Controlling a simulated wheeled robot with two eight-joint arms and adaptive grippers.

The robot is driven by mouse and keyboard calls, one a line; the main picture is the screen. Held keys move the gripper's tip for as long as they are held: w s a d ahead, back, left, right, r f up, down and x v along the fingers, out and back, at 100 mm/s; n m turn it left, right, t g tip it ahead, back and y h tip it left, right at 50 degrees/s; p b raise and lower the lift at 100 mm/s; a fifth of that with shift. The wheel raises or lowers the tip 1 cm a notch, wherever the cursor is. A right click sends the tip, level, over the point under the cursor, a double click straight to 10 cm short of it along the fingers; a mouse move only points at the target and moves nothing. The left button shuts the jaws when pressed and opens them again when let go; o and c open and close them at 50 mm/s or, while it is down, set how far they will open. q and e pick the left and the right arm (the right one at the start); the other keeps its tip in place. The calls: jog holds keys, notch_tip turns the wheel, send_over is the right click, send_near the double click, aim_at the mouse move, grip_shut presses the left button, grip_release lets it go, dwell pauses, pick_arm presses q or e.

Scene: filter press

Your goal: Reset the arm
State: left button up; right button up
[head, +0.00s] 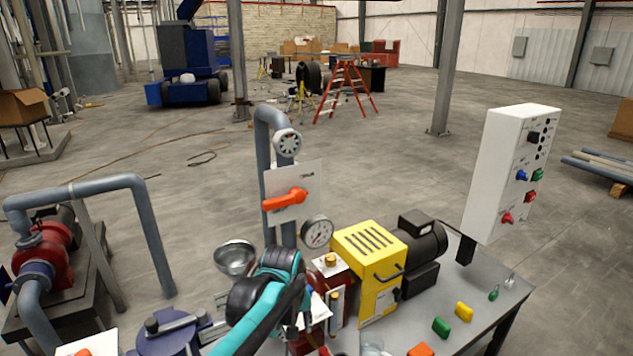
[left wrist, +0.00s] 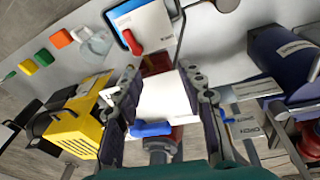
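My left arm, teal and black, comes in at the bottom of the head view over the equipment table. My left gripper shows in the left wrist view (left wrist: 162,82), its two dark fingers spread apart with nothing clearly held. A white plate (left wrist: 163,97) and a blue lever (left wrist: 152,129) appear in and below the gap between the fingers. I cannot tell whether the fingers touch them. In the head view the gripper is partly hidden by the arm, near the red pump unit. My right gripper is in neither view.
A yellow motor housing (head: 367,267), a gauge (head: 316,233) and a pipe with an orange lever (head: 286,200) stand close to my arm. A white control box (head: 508,172) rises at right. A metal bowl (head: 234,257) is left of the arm. Open floor lies behind.

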pick_arm(q)
jog(key=s+a+m+t, duration=0.2)
jog(key=s+a, duration=0.4)
jog(key=s, duration=0.3)
jog(key=s+a+m+t, duration=0.2)
jog(key=s+a, duration=0.4)
jog(key=s, duration=0.3)
jog(key=shift+s+a+t+y, duration=0.15)
jog(key=shift+a+t+y, duration=0.15)
jog(key=shift+a+t, duration=0.1)
jog(key=shift+r, duration=0.1)
